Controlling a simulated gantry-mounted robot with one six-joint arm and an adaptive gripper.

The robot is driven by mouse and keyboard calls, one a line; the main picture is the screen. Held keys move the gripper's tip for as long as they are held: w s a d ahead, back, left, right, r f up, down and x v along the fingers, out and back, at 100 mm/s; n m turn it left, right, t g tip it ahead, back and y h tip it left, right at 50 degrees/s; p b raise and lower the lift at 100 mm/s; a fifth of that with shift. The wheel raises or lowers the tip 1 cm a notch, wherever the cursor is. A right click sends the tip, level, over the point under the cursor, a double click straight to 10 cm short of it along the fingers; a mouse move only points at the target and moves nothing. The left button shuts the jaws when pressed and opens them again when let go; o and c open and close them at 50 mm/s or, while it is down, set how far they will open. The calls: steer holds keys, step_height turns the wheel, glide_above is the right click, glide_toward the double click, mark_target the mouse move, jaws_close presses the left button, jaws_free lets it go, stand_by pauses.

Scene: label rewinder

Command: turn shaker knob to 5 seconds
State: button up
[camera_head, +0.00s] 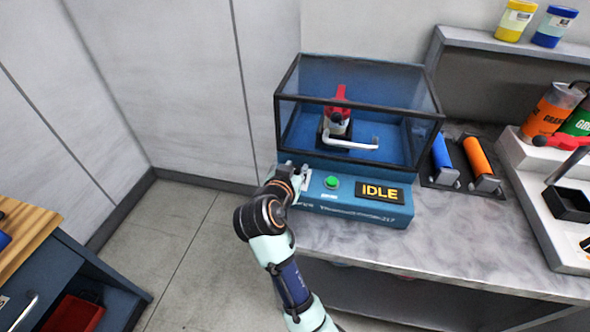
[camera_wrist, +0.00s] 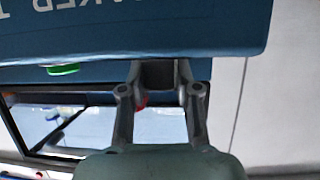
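The blue shaker (camera_head: 345,205) stands on the bench with a clear cover, a green button (camera_head: 332,182) and a display (camera_head: 380,192) reading IDLE. My gripper (camera_head: 300,178) is at the left end of its front control panel, left of the green button. In the wrist view, my gripper (camera_wrist: 160,75) reaches to the shaker's blue body (camera_wrist: 100,35), which appears upside down. A dark block shows between the fingers; I cannot tell whether it is the knob or part of the gripper. No knob is clearly visible in the head view, where my gripper covers that corner.
Inside the cover are a red clamp (camera_head: 340,95) and a white handle (camera_head: 350,140). Blue (camera_head: 441,152) and orange (camera_head: 478,158) rollers lie to the right. The bench in front of the shaker (camera_head: 430,255) is clear. Floor is open at left.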

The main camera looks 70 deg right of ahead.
jaws_close()
steer(key=shift+r+n+t+p, duration=0.2)
steer(key=shift+n+t+p, duration=0.15)
steer(key=shift+p, duration=0.35)
steer(key=shift+s+r+n+t+p, duration=0.1)
steer(key=shift+n+t+p, duration=0.4)
steer(key=shift+p, duration=0.55)
steer(key=n+t+y+p, duration=0.1)
steer(key=n+t+p, duration=0.1)
steer(key=p, duration=0.1)
steer(key=shift+r+t+p, duration=0.1)
steer(key=shift+t+p, duration=0.25)
steer(key=shift+p, duration=0.05)
steer(key=n+t+y+p, duration=0.1)
steer(key=n+t+p, duration=0.1)
steer(key=p, duration=0.1)
steer(key=shift+d+y, duration=0.1)
steer(key=shift+y, duration=0.2)
steer(key=shift+f+n+t+y+p, duration=0.25)
steer(key=shift+n+t+y+p, duration=0.45)
steer(key=shift+n, duration=0.25)
steer(key=shift+f+t, duration=0.15)
steer(key=shift+t, duration=0.15)
